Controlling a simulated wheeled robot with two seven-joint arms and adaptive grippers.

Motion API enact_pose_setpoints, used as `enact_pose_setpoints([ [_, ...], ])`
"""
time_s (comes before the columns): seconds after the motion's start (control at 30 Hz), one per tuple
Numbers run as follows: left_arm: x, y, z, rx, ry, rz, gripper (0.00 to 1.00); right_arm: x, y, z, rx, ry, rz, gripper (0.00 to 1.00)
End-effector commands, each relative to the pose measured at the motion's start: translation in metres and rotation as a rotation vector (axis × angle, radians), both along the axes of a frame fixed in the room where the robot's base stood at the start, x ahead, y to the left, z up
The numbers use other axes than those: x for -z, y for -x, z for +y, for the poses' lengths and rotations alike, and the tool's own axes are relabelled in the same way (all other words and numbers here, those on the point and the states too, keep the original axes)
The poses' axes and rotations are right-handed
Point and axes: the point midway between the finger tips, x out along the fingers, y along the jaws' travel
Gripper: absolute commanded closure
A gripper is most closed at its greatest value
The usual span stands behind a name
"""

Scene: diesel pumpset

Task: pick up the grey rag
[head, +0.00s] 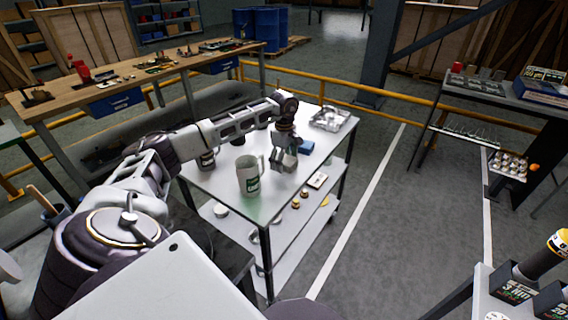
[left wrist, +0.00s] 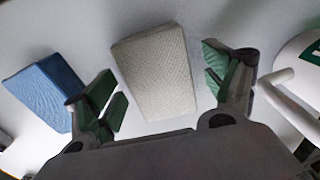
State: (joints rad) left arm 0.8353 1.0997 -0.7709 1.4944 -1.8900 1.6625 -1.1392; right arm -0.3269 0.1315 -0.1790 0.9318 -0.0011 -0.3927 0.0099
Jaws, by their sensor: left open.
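The grey rag (left wrist: 158,70) is a folded, woven pale-grey block lying on the white top of the cart (head: 218,180). My left gripper (left wrist: 160,80) is open above it, with one green-padded finger on each side of the rag and a gap to each. In the head view my left gripper (head: 284,156) hangs low over the cart top, and the rag there is hard to tell from the fingers. My right gripper is not in view.
A blue folded cloth (left wrist: 46,88) lies just left of the rag in the wrist view. A large white-and-green jug (head: 248,175) stands close to the gripper. A metal tray (head: 330,118) sits at the cart's far end. A yellow rail (head: 350,91) runs behind.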

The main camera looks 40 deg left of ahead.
Motion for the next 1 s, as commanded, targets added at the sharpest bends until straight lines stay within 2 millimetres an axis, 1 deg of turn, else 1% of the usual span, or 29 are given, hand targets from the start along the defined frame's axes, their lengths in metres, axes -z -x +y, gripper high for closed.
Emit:
enact_pose_setpoints([
  [0.23, -0.0003, 0.0, -0.0001, 0.0, 0.0, 0.0, 0.16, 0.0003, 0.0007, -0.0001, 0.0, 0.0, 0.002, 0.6],
  [0.6, -0.0004, 0.0, -0.0001, 0.0, 0.0, 0.0, 0.64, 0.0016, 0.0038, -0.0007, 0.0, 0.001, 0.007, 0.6],
  [0.63, -0.0005, -0.0001, -0.0001, 0.0, 0.0, 0.0, 0.65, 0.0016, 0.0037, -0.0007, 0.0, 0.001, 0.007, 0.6],
  [0.87, -0.0011, -0.0001, -0.0001, 0.0, 0.0, 0.0, 0.65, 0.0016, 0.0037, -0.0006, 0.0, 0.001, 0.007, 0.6],
  [1.0, -0.006, -0.0003, 0.0001, 0.0, 0.0, -0.001, 0.65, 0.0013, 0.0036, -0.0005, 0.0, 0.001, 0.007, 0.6],
])
